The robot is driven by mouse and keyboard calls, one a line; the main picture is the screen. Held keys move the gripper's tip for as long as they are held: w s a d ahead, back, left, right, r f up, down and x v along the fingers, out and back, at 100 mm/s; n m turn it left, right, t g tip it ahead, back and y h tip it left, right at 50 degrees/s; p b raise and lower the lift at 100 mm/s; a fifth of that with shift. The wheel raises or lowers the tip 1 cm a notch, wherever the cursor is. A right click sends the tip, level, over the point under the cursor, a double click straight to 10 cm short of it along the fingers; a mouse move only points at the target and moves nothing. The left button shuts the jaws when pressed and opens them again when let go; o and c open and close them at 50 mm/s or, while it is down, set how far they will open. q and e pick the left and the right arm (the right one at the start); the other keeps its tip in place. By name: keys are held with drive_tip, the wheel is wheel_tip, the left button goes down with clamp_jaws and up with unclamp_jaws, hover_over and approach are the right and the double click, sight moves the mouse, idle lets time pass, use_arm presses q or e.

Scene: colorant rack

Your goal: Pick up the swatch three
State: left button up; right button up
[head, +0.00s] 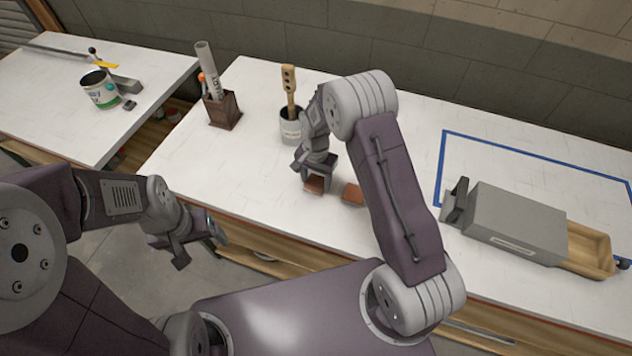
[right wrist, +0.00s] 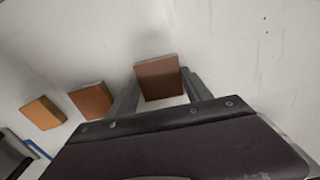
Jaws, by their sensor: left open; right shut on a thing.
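A dark brown square swatch (right wrist: 158,77) sits between the two fingers of my right gripper (right wrist: 160,88) in the right wrist view. The gripper is shut on it. In the head view this swatch (head: 315,186) shows under my right gripper (head: 319,172), at or just above the white tabletop. A lighter brown swatch (right wrist: 92,100) and an orange-tan swatch (right wrist: 43,112) lie to its left in the right wrist view. In the head view one swatch (head: 353,194) shows beside the gripper; the other is hidden behind my arm. No number is readable. My left gripper (head: 200,243) is open and empty, off the table's front edge.
A cup with a wooden-handled brush (head: 291,128) stands behind my right gripper. A brown holder with rolls (head: 222,112) is further left. A grey box (head: 515,222) with a wooden tray (head: 590,250) lies right, near a blue tape outline (head: 530,150). A paint can (head: 100,90) stands on the left table.

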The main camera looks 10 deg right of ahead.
sight(316, 182)
wheel_tip(316, 182, up, 4)
drive_tip(key=shift+w+f+b, duration=0.1)
drive_tip(key=shift+b, duration=0.25)
drive_tip(key=d+r+b, duration=0.1)
drive_tip(key=d+r, duration=0.6)
drive_tip(key=d, duration=0.4)
drive_tip(key=shift+d, duration=0.35)
